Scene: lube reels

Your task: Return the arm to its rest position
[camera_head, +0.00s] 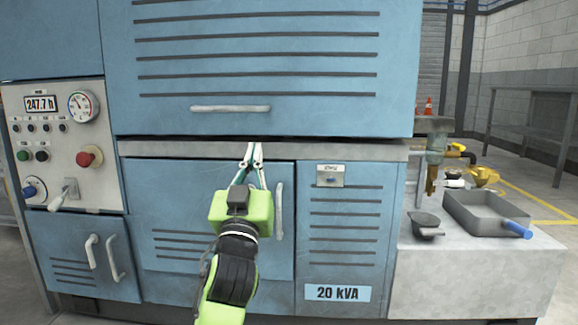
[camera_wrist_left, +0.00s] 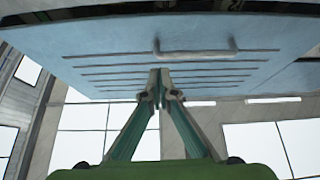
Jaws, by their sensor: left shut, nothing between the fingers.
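My left gripper (camera_head: 254,150) is green with slim fingers, and it points up in front of the blue cabinet (camera_head: 205,185). Its fingertips are together with nothing between them. In the head view they overlap the grey ledge under the upper louvred panel (camera_head: 260,60). In the wrist view the shut fingers (camera_wrist_left: 159,80) show against that blue panel and its handle (camera_wrist_left: 195,53). I cannot tell whether the fingertips touch anything. My right gripper is in neither view.
A control panel (camera_head: 60,143) with a gauge, knobs and a lever is at the left. At the right a concrete block (camera_head: 470,278) holds a grey tray (camera_head: 485,214) with a blue handle and a small dark scoop (camera_head: 425,225). Lower door handles (camera_head: 280,211) stick out near my arm.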

